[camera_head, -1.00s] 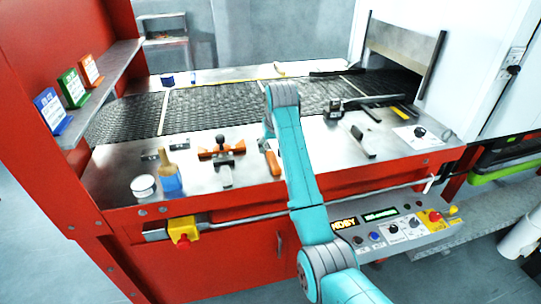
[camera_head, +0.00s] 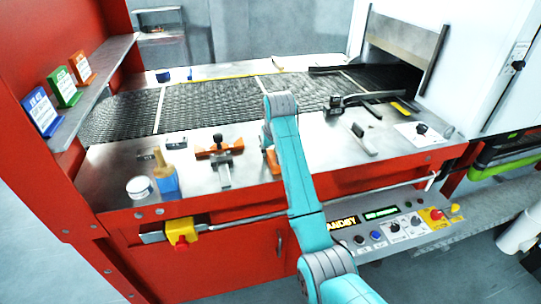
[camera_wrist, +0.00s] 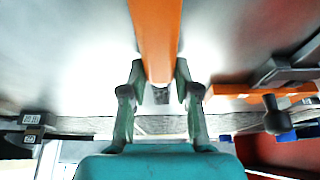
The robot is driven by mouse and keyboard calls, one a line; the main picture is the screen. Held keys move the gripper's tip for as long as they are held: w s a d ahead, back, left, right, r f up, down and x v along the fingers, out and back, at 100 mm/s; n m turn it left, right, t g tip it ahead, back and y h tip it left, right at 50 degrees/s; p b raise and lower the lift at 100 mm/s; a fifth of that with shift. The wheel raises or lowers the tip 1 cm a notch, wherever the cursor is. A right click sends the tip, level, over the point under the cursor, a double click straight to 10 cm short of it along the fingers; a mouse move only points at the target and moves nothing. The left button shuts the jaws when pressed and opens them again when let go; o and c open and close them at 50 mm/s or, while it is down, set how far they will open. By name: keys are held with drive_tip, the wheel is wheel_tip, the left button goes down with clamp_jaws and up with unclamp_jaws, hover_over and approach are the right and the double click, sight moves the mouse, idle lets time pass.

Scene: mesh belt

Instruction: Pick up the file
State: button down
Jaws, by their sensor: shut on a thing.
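The file (camera_wrist: 157,40) shows in the wrist view as a long orange handle running from the top edge down between the two fingers. My gripper (camera_wrist: 160,78) is shut on its lower end, one finger on each side. In the head view a bit of the orange file (camera_head: 271,161) shows beside my teal arm, at the steel ledge before the mesh belt. The arm hides the rest of it and my gripper there. I cannot tell whether the file is clear of the ledge.
An orange-and-grey tool (camera_head: 219,153), a blue brush (camera_head: 166,182) and a white roll (camera_head: 139,187) stand left on the ledge. A grey-handled tool (camera_head: 363,139) lies right. The mesh belt (camera_head: 215,104) runs behind. A control panel (camera_head: 395,228) juts out at the front.

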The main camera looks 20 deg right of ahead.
sight(270, 152)
wheel_tip(270, 152, up, 10)
idle(0.6)
